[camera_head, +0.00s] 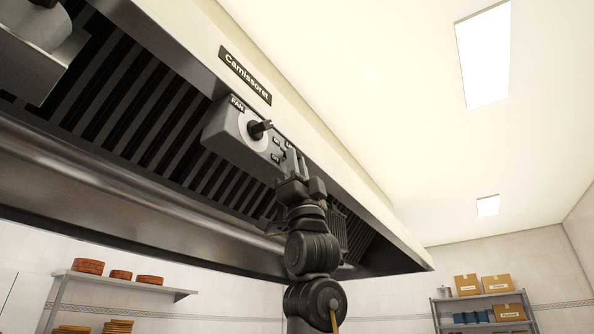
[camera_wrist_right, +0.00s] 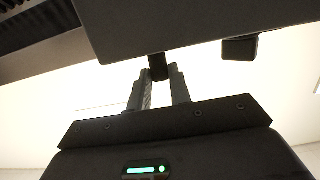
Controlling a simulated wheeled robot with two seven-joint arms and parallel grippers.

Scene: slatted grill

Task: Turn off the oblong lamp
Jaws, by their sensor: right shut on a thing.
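A bright oblong ceiling lamp (camera_head: 484,55) shows at the upper right in the head view, and a second, smaller lit panel (camera_head: 488,206) is farther back. A grey control box (camera_head: 235,140) hangs under the grill hood and carries a black knob (camera_head: 260,128) marked FAN. My right gripper (camera_head: 295,163) reaches up to the right part of this box. In the right wrist view its fingers are shut on a small dark knob (camera_wrist_right: 158,66) below the box. The other knob (camera_wrist_right: 240,48) is to its right there. The right-hand label is partly hidden. My left gripper is out of view.
The slatted metal hood (camera_head: 120,180) spans the head view, with another metal box (camera_head: 35,60) at upper left. A wall shelf (camera_head: 125,282) with brown stacks is low left. A rack (camera_head: 480,298) with cartons is low right. Open air lies right of the hood.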

